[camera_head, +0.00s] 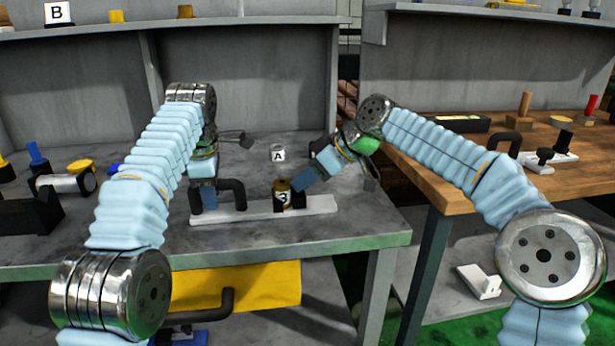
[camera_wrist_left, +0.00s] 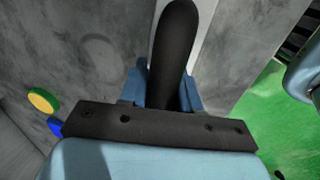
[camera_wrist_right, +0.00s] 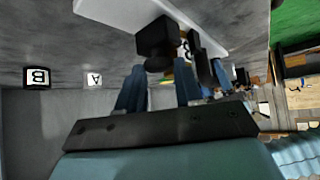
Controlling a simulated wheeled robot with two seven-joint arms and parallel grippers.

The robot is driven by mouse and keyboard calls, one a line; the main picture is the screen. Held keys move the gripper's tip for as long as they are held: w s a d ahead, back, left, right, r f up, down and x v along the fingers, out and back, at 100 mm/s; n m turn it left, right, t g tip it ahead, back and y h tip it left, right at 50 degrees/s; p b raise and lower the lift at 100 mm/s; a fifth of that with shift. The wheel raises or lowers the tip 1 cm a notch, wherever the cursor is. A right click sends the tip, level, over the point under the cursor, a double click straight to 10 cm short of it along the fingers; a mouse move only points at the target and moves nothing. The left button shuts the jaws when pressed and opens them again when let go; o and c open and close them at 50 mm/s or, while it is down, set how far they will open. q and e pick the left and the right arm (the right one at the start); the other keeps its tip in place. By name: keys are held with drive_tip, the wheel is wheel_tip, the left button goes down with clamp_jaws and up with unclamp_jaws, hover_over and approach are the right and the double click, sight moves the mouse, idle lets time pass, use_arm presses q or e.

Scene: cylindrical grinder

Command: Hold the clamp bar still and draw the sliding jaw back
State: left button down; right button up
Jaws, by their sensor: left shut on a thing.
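The white clamp bar (camera_head: 240,216) lies on the grey bench, with a black curved handle (camera_head: 236,188) at its left end. My left gripper (camera_head: 206,196) is shut on that handle; in the left wrist view the handle (camera_wrist_left: 176,50) sits between the blue fingers. Near the bar's right end stand two black jaw blocks (camera_head: 299,199), with a yellow-topped cylinder labelled 3 (camera_head: 283,197) between them. My right gripper (camera_head: 297,184) is beside the right block. In the right wrist view its fingers (camera_wrist_right: 160,88) are apart with nothing visible between them; a black knob (camera_wrist_right: 156,42) shows just beyond.
A white cube marked A (camera_head: 277,153) stands on the bench behind the jaws. A yellow drawer front (camera_head: 260,288) hangs below the bench. A wooden table (camera_head: 430,165) with other fixtures stands at right, past a gap. The bench's front strip is clear.

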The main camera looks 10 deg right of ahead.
clamp_jaws()
use_arm(q)
drive_tip(key=shift+a, duration=0.1)
use_arm(e)
drive_tip(key=shift+d, duration=2)
drive_tip(key=shift+o, duration=2.3)
unclamp_jaws()
drive_tip(key=shift+o, duration=1.2)
drive_tip(key=shift+a, duration=0.1)
drive_tip(key=v, duration=1.2)
